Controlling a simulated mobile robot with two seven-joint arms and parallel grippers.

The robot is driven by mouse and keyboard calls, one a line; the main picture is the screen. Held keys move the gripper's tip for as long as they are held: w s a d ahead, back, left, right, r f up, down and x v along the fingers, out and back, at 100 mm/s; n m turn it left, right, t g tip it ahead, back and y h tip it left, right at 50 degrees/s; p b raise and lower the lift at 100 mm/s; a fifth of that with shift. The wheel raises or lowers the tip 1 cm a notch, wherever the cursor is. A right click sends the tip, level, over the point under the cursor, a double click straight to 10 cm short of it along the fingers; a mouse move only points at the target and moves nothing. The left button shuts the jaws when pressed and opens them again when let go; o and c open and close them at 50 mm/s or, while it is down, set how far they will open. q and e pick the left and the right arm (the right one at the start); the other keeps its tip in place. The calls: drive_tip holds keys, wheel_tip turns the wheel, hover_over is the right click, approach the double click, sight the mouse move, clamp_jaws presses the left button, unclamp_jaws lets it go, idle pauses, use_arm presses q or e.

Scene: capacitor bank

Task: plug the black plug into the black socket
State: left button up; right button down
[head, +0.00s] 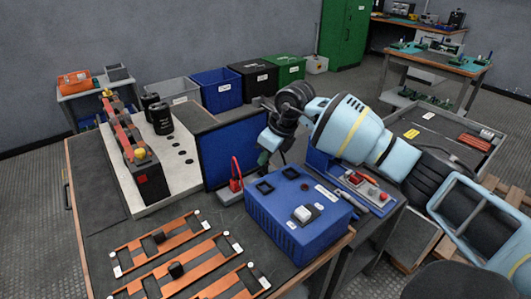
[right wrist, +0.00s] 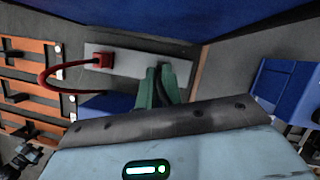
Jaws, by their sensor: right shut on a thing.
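My right gripper (head: 264,158) reaches in from the right in the head view and points down behind the blue box. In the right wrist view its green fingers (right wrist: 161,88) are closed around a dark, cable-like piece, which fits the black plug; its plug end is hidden. The fingertips are over or at the right end of a pale grey plate (right wrist: 133,63). I cannot tell whether they touch it. A red plug (right wrist: 103,60) with a looped red cable stands at that plate's left end. I cannot make out the black socket; the gripper may cover it. My left gripper is not in view.
The blue box (head: 290,225) with two black square inserts stands close in front of the gripper. A blue panel (head: 228,156) rises behind it. Orange busbar frames (head: 165,240) lie at the front left. A white board (head: 125,172) with black capacitors stands further back.

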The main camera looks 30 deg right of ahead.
drive_tip(key=shift+f, duration=0.4)
idle(0.6)
drive_tip(key=c, duration=1.5)
unclamp_jaws()
drive_tip(key=v, duration=0.8)
drive_tip(key=shift+p, duration=0.4)
